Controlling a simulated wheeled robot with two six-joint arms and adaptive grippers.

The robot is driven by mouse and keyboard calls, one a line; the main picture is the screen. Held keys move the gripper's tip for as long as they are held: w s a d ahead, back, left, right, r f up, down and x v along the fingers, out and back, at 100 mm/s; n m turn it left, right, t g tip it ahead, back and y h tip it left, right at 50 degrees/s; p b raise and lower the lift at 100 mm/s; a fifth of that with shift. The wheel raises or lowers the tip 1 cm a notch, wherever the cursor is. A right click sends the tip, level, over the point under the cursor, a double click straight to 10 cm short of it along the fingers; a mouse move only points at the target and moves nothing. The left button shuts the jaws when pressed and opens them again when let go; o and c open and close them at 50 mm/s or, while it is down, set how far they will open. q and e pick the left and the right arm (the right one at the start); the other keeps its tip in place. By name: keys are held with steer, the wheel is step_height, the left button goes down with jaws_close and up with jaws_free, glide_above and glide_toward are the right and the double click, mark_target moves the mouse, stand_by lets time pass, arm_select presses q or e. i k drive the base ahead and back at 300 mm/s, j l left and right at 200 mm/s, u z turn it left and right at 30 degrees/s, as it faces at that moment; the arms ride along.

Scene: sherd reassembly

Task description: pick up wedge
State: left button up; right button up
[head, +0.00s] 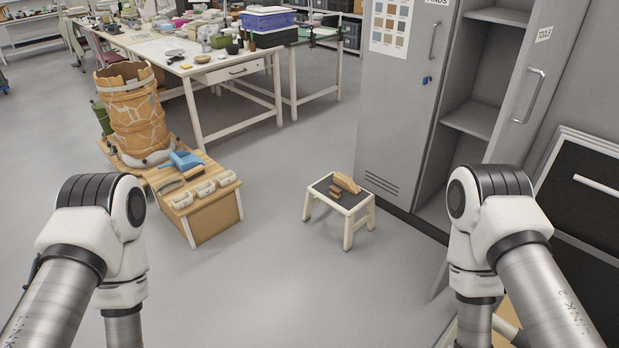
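A light tan wooden piece (346,183), which looks like a wedge, lies on the dark top of a small white step stool (350,200) in the middle right of the head view. A smaller brown piece (335,191) lies just left of it; I cannot tell whether they touch or which is the wedge. Both my arms reach down out of the bottom of the view, well apart from the stool. Neither gripper can be seen.
A low wooden bench (215,215) at left carries a cracked, pieced-together pot (134,108), a blue tool (181,161) and several small white trays. A grey cabinet (388,110) stands open behind the stool. A cluttered white table (200,72) is farther back. Floor between bench and stool is clear.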

mark_target(342, 180)
steer(key=i+j+u, duration=0.2)
steer(key=i+j, duration=0.35)
steer(key=i+j+u, duration=0.15)
steer(key=i+j, duration=0.3)
steer(key=i, duration=0.2)
steer(key=i+l+z, duration=0.15)
steer(key=i+z, duration=0.55)
steer(key=z, duration=0.2)
steer(key=i+j+z, duration=0.1)
steer(key=i+z, duration=0.35)
steer(key=i+j+z, duration=0.2)
steer(key=z, duration=0.25)
steer(key=i+j+z, duration=0.25)
steer(key=i, duration=0.15)
steer(key=i+j+z, duration=0.1)
steer(key=i+z, duration=0.15)
steer(key=i, duration=0.2)
steer(key=i+j+z, duration=0.25)
steer(key=i+j, duration=0.05)
steer(key=i, duration=0.1)
